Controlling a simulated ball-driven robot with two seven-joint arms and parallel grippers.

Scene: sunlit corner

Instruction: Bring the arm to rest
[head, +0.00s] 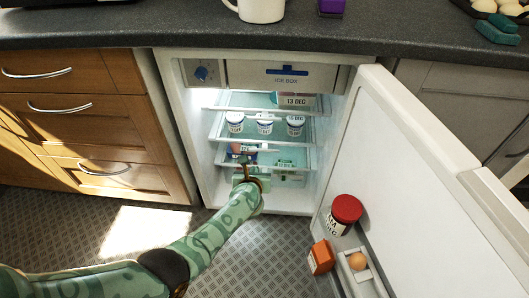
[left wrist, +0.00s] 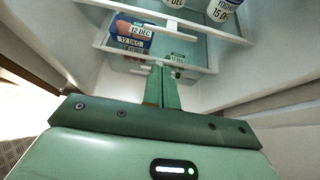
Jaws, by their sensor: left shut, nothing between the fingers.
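My left arm reaches from the lower left into the open fridge (head: 210,155) in the head view. My left gripper (head: 243,160) is in front of the lower shelves, below the row of white pots. In the left wrist view its green fingers (left wrist: 162,86) are together with nothing between them, pointing at the lower shelf. A blue and orange pack (left wrist: 130,34) dated 12 DEC lies on a shelf beyond the fingertips, to their left. Whether the fingers touch anything is not clear. My right gripper is not in view.
White pots (head: 264,123) stand on the middle shelf, and a pack dated 13 DEC (head: 296,100) is above. The fridge door (head: 400,170) stands open at right, holding a red-lidded jar (head: 345,210), an orange carton (head: 321,257) and an egg (head: 357,261). Wooden drawers (head: 75,110) are at left.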

